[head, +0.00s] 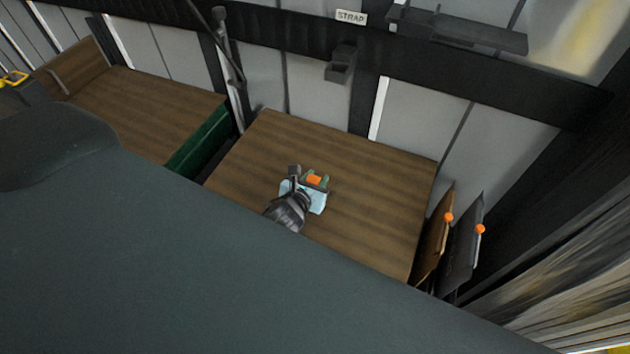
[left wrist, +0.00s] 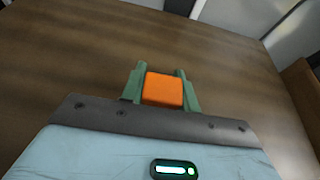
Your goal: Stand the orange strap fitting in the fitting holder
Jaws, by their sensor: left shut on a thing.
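My left gripper (head: 315,180) is shut on the orange strap fitting (head: 313,181), over the wooden tabletop. In the left wrist view the orange block (left wrist: 162,90) sits between the green fingers (left wrist: 161,88), which press on its left and right sides. I cannot tell whether the block touches the wood below it. A small dark open-topped holder (head: 341,72) is fixed on the wall rail behind the table, under a white sign reading STRAP (head: 351,17); it looks like the fitting holder. My right gripper is not in view.
The wooden tabletop (head: 370,185) around the gripper is clear. Two upright panels (head: 436,240) with orange knobs stand at its right edge. A green-sided gap (head: 200,138) separates it from another wooden top (head: 140,110) at left. A dark shelf (head: 480,36) is on the wall.

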